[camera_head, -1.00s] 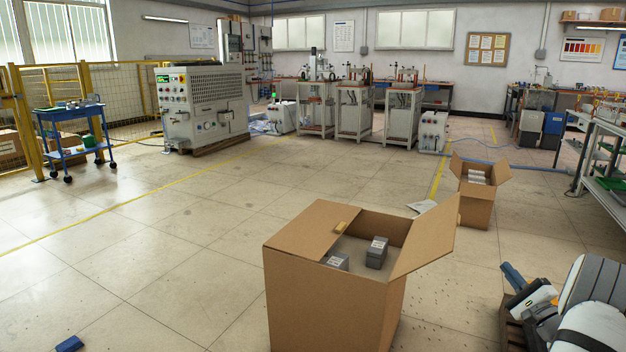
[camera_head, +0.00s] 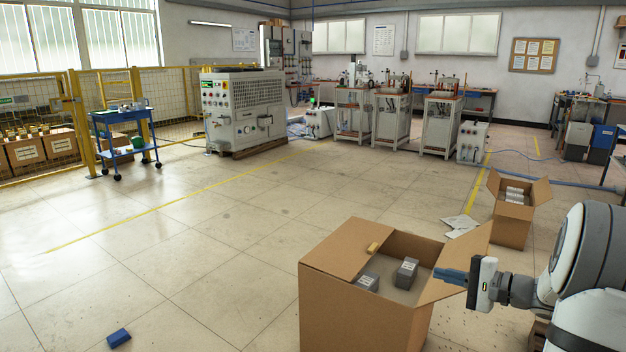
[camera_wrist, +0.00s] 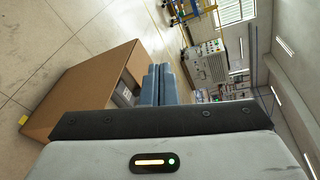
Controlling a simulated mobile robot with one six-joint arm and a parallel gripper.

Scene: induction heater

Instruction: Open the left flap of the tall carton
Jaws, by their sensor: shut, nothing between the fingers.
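The tall carton (camera_head: 345,310) stands on the floor in the lower middle of the head view; it also shows in the wrist view (camera_wrist: 85,85). Its left flap (camera_head: 340,252) lies across the left part of the opening, with a small tan tab (camera_head: 373,248) on its edge. The right flap (camera_head: 462,275) stands out and up to the right. Two grey boxes, one (camera_head: 407,271) near the middle and one (camera_head: 368,281) partly under the left flap, sit inside. My gripper (camera_head: 447,276) is shut and empty, its blue fingers at the right flap; contact is unclear.
A smaller open carton (camera_head: 513,220) stands behind on the right, with papers (camera_head: 459,225) on the floor beside it. A blue object (camera_head: 118,338) lies on the floor at lower left.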

